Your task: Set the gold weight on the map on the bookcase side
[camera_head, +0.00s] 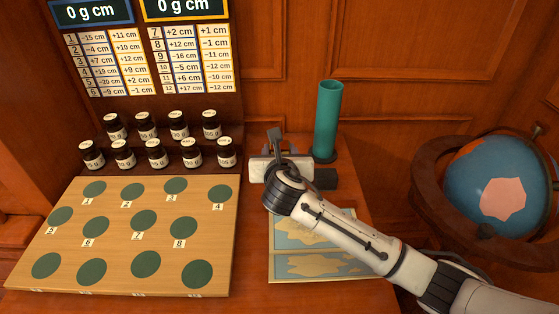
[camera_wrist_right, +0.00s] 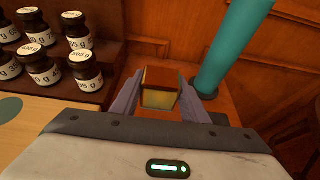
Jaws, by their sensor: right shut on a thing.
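My right gripper (camera_head: 274,148) is above the back of the table, left of the teal tube. In the right wrist view its two fingers (camera_wrist_right: 161,92) are shut on the gold weight (camera_wrist_right: 159,97), a block with a shiny yellow face and a darker, reddish top. The head view does not show the weight clearly behind the gripper. The map (camera_head: 300,267), with pale blue and tan panels, lies flat on the table nearer to me. My right forearm covers part of it. My left gripper is not in view.
A wooden board (camera_head: 113,243) with green discs lies left of the map. Several dark labelled jars (camera_head: 123,153) stand on steps behind it. The teal tube (camera_head: 327,118) stands upright at the back, also in the wrist view (camera_wrist_right: 229,45). A globe (camera_head: 497,187) stands at right.

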